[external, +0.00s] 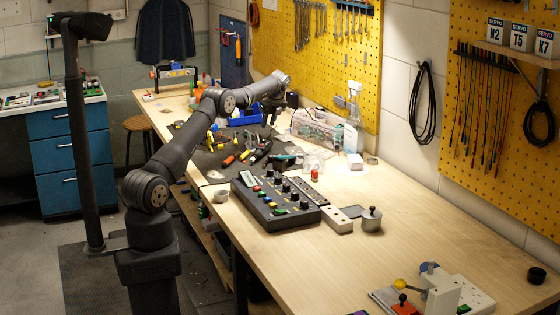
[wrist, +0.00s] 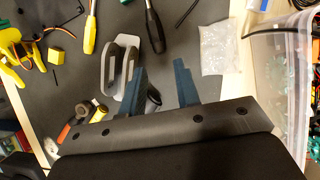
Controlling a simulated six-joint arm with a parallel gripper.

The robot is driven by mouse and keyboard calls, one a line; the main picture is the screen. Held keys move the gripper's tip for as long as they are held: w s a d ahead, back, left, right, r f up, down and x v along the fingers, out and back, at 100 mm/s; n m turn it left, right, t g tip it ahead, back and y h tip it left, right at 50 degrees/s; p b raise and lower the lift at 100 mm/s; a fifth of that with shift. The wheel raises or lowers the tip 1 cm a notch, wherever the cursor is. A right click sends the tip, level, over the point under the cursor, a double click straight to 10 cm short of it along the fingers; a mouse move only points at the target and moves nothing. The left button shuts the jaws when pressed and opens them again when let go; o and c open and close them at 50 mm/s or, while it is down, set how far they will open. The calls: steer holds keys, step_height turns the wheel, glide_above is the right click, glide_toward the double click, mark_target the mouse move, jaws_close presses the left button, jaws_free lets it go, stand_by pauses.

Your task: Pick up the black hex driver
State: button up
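In the wrist view my gripper (wrist: 158,66) points down over the dark work mat, its two blue-grey fingers apart and nothing held between them. A black-handled driver (wrist: 155,29), which looks like the hex driver, lies on the mat just beyond the fingertips, toward the top of the picture. Its thin shaft runs out toward the top edge. A dark piece (wrist: 153,96) shows between the fingers, partly hidden. In the external view a black handle (external: 261,152) lies among the tools on the mat. My gripper's fingers are not clear there, at the arm's far end.
A clear bag (wrist: 220,48) and a clear plastic box (wrist: 275,75) are on the right. A control panel (external: 275,203) stands nearer on the bench.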

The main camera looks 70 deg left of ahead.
steer(key=x, duration=0.7)
steer(key=shift+s+d+f, duration=0.15)
steer(key=shift+f, duration=0.1)
jaws_close()
